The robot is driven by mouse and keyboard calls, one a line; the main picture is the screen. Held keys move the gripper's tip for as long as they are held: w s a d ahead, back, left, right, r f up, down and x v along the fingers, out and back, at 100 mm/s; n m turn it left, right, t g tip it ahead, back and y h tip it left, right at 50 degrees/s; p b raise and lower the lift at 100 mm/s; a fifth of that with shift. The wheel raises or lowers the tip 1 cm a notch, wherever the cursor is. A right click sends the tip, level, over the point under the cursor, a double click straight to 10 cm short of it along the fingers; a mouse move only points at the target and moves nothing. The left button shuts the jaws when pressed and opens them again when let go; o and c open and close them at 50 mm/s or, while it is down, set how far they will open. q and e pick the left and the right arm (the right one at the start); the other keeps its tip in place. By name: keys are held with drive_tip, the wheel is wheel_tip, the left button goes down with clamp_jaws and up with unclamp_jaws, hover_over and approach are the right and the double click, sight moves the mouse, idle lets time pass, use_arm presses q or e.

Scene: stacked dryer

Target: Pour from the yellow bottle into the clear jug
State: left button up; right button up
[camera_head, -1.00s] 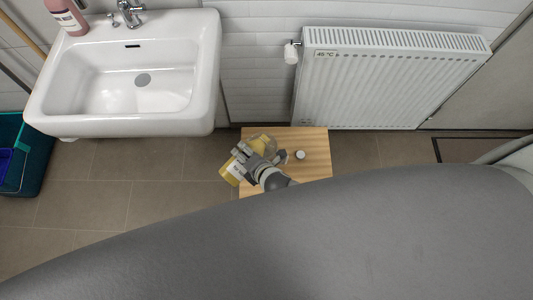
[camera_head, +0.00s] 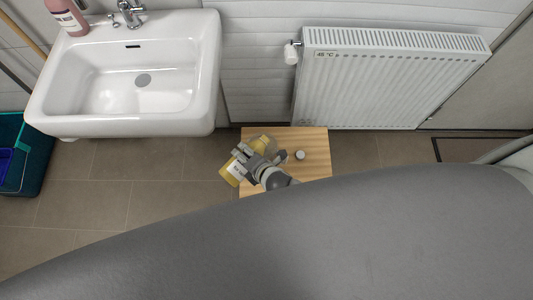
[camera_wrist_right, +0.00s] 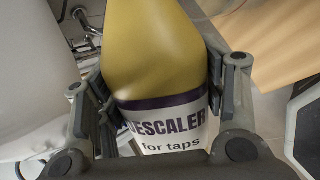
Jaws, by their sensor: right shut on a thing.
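The yellow bottle (camera_head: 231,175) has a white label. The label reads "DESCALER for taps" in the right wrist view (camera_wrist_right: 158,55). The bottle lies at a tilt in the head view, its body at the lower left beside the small table. My right gripper (camera_head: 247,158) is shut around the bottle; its fingers press both sides of the label in the right wrist view (camera_wrist_right: 165,95). The clear jug (camera_head: 267,139) stands on the table, partly hidden behind gripper and bottle. Part of a clear rim shows at the top of the wrist view. The bottle's mouth is hidden. My left gripper is not in view.
A small wooden table (camera_head: 315,172) holds a round white-topped item (camera_head: 300,155), right of the gripper. A white sink (camera_head: 180,90) stands at the left and a radiator (camera_head: 390,80) behind the table. A teal bin (camera_head: 38,165) is at the far left.

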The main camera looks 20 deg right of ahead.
drive_tip(key=shift+w+f+m+g+y+p, duration=0.1)
drive_tip(key=shift+f+m+g+y+p, duration=0.2)
drive_tip(key=shift+f+m+y+p, duration=0.35)
idle(1.8)
drive_tip(key=shift+n, duration=0.25)
